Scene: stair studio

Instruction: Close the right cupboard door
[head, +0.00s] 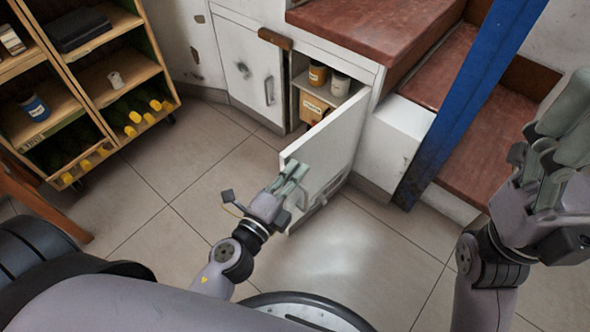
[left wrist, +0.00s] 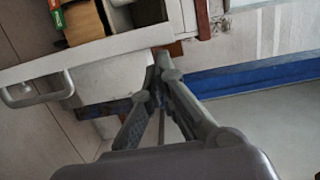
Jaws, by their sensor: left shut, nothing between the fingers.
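The right cupboard door (head: 328,150) is white and stands swung well out from its cupboard, hinged at its right side. Its handle shows in the left wrist view (left wrist: 38,97), at the left. My left gripper (head: 297,172) is shut and empty, beside the door's outer face near its free edge. In the left wrist view its fingertips (left wrist: 163,62) overlap the door's white panel; I cannot tell whether they touch it. My right gripper (head: 560,135) is raised at the right edge, away from the door; its finger state is unclear.
The open cupboard holds jars (head: 339,83) and a box (head: 314,108). The left cupboard door (head: 245,70) is shut. Red stairs (head: 440,80) and a blue post (head: 470,100) stand at the right. A wooden shelf (head: 110,65) with bottles stands left. Tiled floor between is clear.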

